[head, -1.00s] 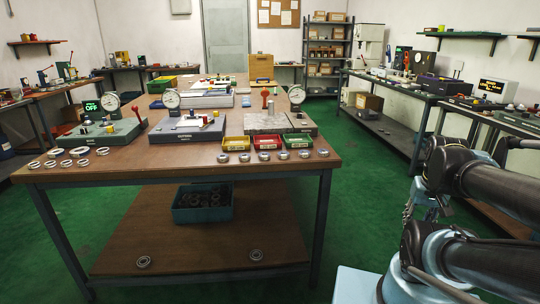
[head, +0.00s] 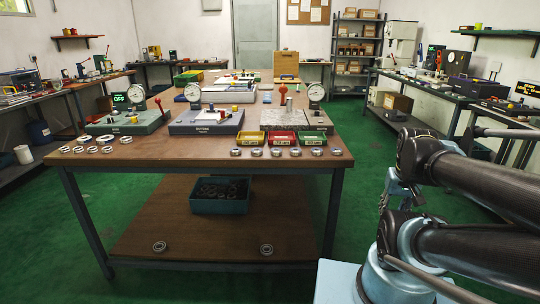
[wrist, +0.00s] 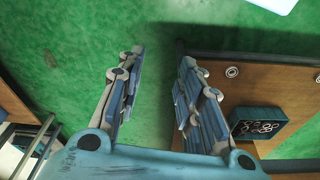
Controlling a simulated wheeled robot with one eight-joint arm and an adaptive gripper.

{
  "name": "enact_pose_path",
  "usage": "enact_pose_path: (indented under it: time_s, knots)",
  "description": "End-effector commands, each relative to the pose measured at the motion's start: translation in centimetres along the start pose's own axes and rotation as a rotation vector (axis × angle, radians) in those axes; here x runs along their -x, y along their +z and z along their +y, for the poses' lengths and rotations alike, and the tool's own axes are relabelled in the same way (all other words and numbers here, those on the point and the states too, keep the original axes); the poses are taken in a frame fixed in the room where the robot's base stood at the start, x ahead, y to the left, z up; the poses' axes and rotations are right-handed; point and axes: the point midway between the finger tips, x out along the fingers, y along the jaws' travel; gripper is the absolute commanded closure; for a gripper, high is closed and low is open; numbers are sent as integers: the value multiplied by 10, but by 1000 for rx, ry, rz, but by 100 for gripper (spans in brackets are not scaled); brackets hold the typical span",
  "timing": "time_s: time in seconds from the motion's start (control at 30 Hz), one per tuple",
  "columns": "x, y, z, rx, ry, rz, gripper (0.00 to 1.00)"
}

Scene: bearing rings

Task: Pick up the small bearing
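Several small bearings (head: 276,152) lie in a row along the front right edge of the wooden table (head: 130,165). Several wider, thinner rings (head: 92,149) lie at its front left. Two more bearings lie on the lower shelf, one at left (head: 159,246) and one at right (head: 266,249); one of them shows in the wrist view (wrist: 232,72). I cannot tell which one is the small bearing. My gripper (wrist: 163,56) is open and empty, with green floor between its fingers, beside the table and away from the bearings. In the head view it is mostly hidden by my arm.
A blue bin (head: 220,199) of rings stands on the lower shelf. Yellow (head: 249,138), red (head: 280,138) and green (head: 312,138) trays sit behind the bearing row, near dial gauge stands. Side benches line both walls. The green floor around the table is clear.

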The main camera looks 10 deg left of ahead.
Motion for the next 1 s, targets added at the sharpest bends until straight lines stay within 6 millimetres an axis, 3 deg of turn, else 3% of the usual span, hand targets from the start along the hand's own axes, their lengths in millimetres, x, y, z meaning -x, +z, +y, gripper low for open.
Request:
enact_pose_path:
  time_s: [0.17,0.3,0.37,0.67,1.0]
  knots:
    - [0,0,0,0,0,0,67]
    - [9,5,-1,15,-1,10,38]
    - [14,0,-3,44,-3,8,38]
    - [75,-69,-36,413,-31,-22,38]
    - [138,-160,-112,927,-74,-55,38]
